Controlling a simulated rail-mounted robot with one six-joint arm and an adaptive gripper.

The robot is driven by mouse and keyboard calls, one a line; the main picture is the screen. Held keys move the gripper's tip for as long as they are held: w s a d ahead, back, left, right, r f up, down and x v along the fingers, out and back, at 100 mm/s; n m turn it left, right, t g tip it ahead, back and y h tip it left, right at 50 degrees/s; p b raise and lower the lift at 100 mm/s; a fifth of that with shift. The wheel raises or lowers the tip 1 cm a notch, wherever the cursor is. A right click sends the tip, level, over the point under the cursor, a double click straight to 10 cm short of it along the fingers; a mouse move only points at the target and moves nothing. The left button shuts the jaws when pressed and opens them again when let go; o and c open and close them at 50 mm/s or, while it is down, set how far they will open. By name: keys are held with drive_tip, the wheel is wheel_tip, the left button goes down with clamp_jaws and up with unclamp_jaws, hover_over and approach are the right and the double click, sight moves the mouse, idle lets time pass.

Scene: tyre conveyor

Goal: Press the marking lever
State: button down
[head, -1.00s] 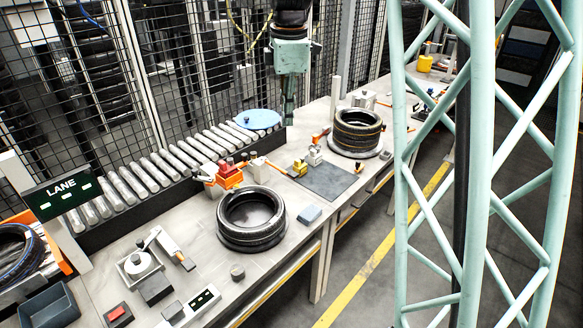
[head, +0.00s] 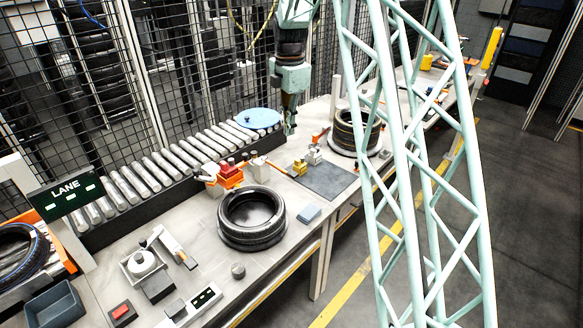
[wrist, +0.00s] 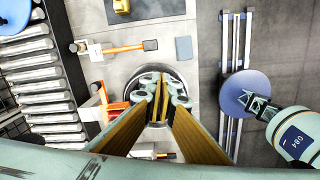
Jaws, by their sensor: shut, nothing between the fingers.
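No part is labelled as the marking lever. A likely one is an orange bar (head: 275,166) reaching right from a white block (head: 259,169) behind the near tyre (head: 252,215). In the wrist view this bar (wrist: 125,48) has a dark end pad and lies beyond my fingers. A red-topped orange device (head: 224,176) stands left of the block. My gripper (head: 290,128) hangs fingers down, apart from the bar; its height is hard to judge. In the wrist view my fingers (wrist: 160,88) are together and empty, in front of the tyre, partly hiding it.
A roller conveyor (head: 165,165) with a blue disc (head: 257,118) runs behind the bench, before a mesh fence. A dark mat (head: 325,180) carries yellow and white fixtures. A second tyre (head: 350,132) stands farther right. A blue-grey block (head: 308,214) lies by the near tyre.

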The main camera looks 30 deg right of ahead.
sight(292, 173)
drive_tip(key=w+d+f+n+p, duration=0.1)
drive_tip(key=w+d+f+n, duration=0.2)
drive_tip(key=w+f, duration=0.2)
wheel_tip(292, 173, down, 3)
drive_tip(key=shift+d+f+g, duration=0.1)
drive_tip(key=shift+d+g, duration=0.2)
drive_tip(key=shift+d, duration=0.1)
drive_tip(key=shift+f, duration=0.1)
drive_tip(key=shift+f+p, duration=0.85)
drive_tip(key=shift+f, duration=6)
